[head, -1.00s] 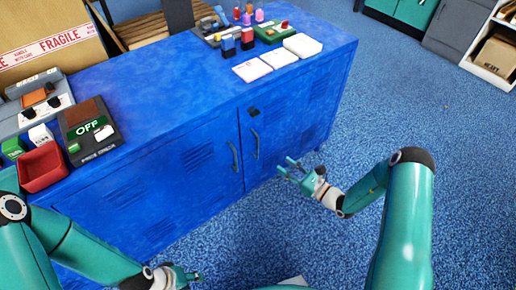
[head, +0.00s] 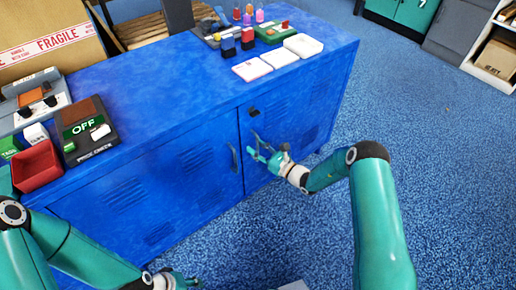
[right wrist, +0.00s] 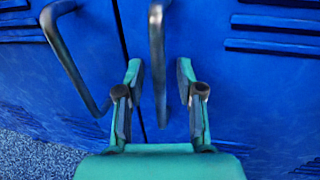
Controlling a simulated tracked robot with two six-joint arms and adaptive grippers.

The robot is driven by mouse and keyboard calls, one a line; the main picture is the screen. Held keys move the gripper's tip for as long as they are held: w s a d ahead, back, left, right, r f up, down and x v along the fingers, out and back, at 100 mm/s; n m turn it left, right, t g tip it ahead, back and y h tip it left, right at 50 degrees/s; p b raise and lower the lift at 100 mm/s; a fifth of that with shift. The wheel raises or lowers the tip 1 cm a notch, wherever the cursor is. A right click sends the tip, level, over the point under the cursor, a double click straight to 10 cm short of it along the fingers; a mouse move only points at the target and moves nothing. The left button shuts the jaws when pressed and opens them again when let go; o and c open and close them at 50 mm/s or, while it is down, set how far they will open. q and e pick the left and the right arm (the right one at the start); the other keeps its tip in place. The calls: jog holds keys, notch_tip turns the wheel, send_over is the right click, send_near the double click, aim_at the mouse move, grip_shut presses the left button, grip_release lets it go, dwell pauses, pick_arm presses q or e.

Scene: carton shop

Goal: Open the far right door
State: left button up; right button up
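The far right door (head: 292,128) of the blue cabinet is shut, with vent slots and a dark upright handle near its left edge. My right gripper (head: 258,148) is at that handle. In the right wrist view, the gripper (right wrist: 160,78) is open, one finger on each side of the right door's handle (right wrist: 157,45). The fingers look apart from the handle. The neighbouring door's handle (right wrist: 72,62) is left of the fingers; this handle also shows in the head view (head: 235,158). My left gripper (head: 180,281) is low at the bottom edge, partly cut off, its fingers unclear.
The blue cabinet top (head: 165,85) bears a red bin (head: 37,167), an OFF-labelled device (head: 87,130), white pads (head: 303,45) and small coloured items. A FRAGILE carton (head: 45,35) stands at the back left. The blue carpet (head: 430,170) right of the cabinet is clear.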

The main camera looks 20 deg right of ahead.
grip_shut()
dwell(0.3)
